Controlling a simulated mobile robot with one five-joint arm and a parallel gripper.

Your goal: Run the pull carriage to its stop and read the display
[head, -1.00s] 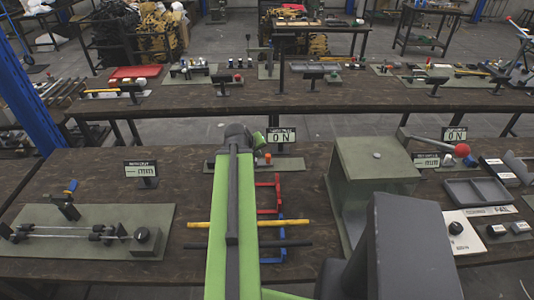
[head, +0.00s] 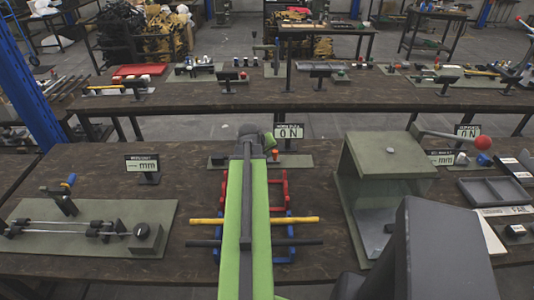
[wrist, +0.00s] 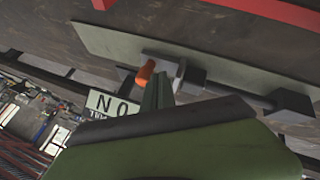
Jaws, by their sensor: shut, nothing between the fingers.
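The middle station has a low slide with a block and an orange knob (head: 275,152), which I take to be the pull carriage. The wrist view shows the orange knob (wrist: 145,73) on its light block, with a dark rod running right to a dark end block (wrist: 290,104). My gripper (wrist: 157,92) is shut and empty, its tips close by the orange knob; I cannot tell whether they touch. In the head view my arm hides part of the slide. The station's display (head: 289,131) reads 0 N. It also shows upside down in the wrist view (wrist: 110,104).
Red (head: 283,190) and blue frames with yellow and black rods lie under my arm. A green press housing (head: 390,152) stands right, with a red-knobbed lever (head: 483,143) behind. A left gauge station (head: 85,250) has a display (head: 142,163) showing dashes and mm.

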